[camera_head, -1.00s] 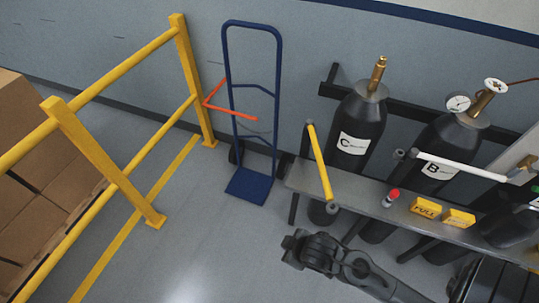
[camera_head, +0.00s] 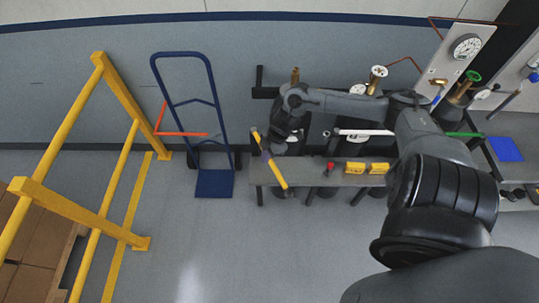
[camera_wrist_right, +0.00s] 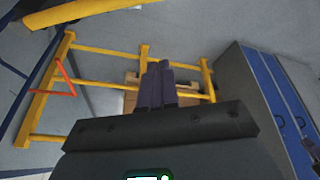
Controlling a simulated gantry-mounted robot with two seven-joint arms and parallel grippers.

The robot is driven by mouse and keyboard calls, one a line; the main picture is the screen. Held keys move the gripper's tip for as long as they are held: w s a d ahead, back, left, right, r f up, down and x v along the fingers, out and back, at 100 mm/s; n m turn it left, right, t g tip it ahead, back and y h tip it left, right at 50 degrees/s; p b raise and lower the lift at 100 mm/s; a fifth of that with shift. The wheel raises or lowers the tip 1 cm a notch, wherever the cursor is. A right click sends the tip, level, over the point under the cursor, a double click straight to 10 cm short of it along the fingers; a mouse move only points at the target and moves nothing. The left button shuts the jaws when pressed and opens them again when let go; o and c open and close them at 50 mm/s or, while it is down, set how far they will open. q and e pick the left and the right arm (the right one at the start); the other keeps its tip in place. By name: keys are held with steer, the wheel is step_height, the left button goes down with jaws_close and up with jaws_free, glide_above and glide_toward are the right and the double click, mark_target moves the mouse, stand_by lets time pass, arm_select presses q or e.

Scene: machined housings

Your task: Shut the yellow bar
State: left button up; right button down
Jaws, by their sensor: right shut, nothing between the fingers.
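The yellow bar (camera_head: 277,173) sticks out from the left end of the grey cylinder rack, slanting down and right toward the open floor. In the right wrist view the yellow bar (camera_wrist_right: 75,13) crosses the top left corner. My right gripper (camera_head: 266,154) is at the bar's middle in the head view, its fingers overlapping the bar there. In the wrist view the closed, empty fingers (camera_wrist_right: 160,86) lie below the bar, with a visible gap in the picture. I cannot tell whether they touch it. My left gripper is out of view.
A white bar (camera_head: 365,132) and a green bar (camera_head: 465,134) belong to other bays. A red-topped item (camera_head: 330,168) and yellow blocks (camera_head: 356,167) sit on the shelf (camera_head: 300,178). A blue hand truck (camera_head: 215,182) and yellow railing (camera_head: 130,150) stand left. Floor in front is clear.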

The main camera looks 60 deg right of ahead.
mark_target(271, 161)
step_height(271, 161, down, 8)
steer(key=d+p, duration=0.1)
steer(key=shift+s+d+f, duration=0.2)
steer(key=shift+s+d, duration=0.1)
steer(key=shift+d, duration=0.05)
stand_by(0.4)
steer(key=shift+d, duration=0.1)
stand_by(0.3)
